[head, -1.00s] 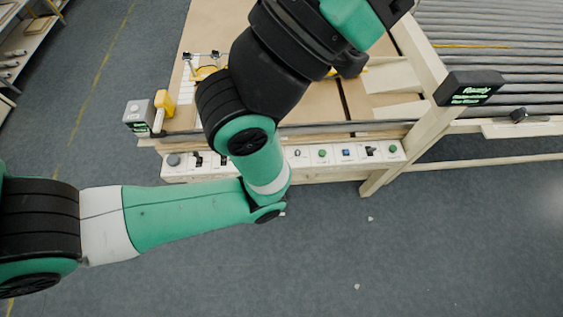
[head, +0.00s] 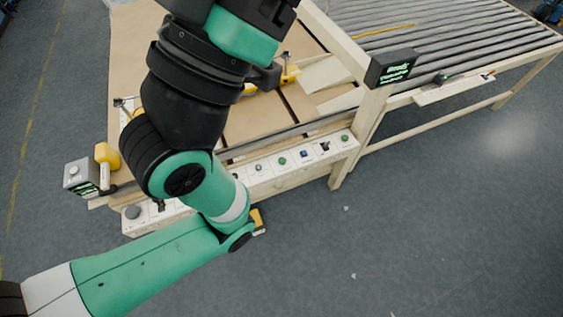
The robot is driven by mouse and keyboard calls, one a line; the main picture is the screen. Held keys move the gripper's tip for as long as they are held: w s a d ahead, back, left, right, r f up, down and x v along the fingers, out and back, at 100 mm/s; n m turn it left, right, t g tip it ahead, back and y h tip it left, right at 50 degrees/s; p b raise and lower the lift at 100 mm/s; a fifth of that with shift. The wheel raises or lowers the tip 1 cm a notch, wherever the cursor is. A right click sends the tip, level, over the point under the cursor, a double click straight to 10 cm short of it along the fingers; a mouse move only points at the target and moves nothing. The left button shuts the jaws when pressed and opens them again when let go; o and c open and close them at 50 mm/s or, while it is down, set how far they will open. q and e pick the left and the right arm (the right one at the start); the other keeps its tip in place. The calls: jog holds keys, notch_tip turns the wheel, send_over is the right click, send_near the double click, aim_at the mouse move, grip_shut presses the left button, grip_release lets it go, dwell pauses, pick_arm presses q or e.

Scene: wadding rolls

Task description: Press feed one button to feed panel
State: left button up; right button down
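A long white control panel (head: 293,167) runs along the front edge of the wooden table. On its right part are a green button (head: 282,161), a blue button (head: 304,154), a black switch (head: 325,147) and another green button (head: 345,138). A grey round knob (head: 133,212) is at its left end. The labels are too small to read, so I cannot tell which button is feed one. My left arm crosses in front of the panel and hides its left-middle part. I see no fingertips of my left gripper. My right gripper does not show.
A tan-topped table (head: 130,60) lies behind the panel, with a grey roller conveyor (head: 440,45) at upper right. A black display (head: 391,68) with green text stands on a wooden post. A grey box (head: 80,174) is at the left corner.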

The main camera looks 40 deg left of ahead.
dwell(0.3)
pick_arm(q)
grip_shut()
dwell(1.6)
